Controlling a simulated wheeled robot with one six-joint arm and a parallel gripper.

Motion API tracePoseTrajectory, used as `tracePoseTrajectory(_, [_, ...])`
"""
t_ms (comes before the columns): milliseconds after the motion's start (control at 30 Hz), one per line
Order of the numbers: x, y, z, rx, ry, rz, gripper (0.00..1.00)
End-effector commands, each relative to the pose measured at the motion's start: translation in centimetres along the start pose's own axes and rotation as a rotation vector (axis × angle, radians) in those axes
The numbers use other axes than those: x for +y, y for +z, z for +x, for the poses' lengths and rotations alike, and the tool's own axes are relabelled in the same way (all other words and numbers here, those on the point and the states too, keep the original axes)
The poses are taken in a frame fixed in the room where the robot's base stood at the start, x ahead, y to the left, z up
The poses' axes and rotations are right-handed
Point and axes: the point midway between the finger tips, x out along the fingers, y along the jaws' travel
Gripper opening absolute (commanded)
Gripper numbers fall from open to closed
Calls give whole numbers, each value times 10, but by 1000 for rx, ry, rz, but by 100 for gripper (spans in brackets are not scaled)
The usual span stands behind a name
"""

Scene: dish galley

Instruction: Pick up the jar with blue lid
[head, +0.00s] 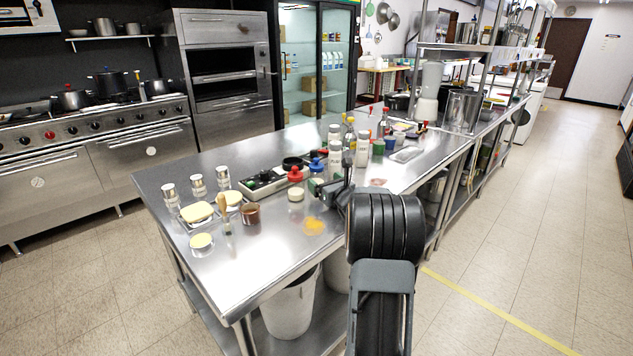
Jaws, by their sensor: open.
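The jar with a blue lid (317,167) stands on the steel counter (267,262), near the middle of the picture. Its lid shows clearly; its lower body is partly hidden by my gripper. My gripper (322,196) is open and low over the counter, just in front of the jar and slightly to its right. I cannot tell whether the fingers touch the jar. My dark arm comes in from the lower right and hides part of the counter.
A red-lidded jar (296,183) stands close on the left. A brown cup (251,214), a brush (224,214) and several shakers (198,186) are farther left. Bottles (362,148) crowd behind. A yellow patch (314,226) lies in front; the counter's near edge is clear.

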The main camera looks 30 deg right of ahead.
Motion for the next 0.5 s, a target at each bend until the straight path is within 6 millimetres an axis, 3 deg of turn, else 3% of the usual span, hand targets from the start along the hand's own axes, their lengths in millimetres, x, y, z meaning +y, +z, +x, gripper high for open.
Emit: tracePoseTrajectory(500, [0,0,56,1,0,1,89])
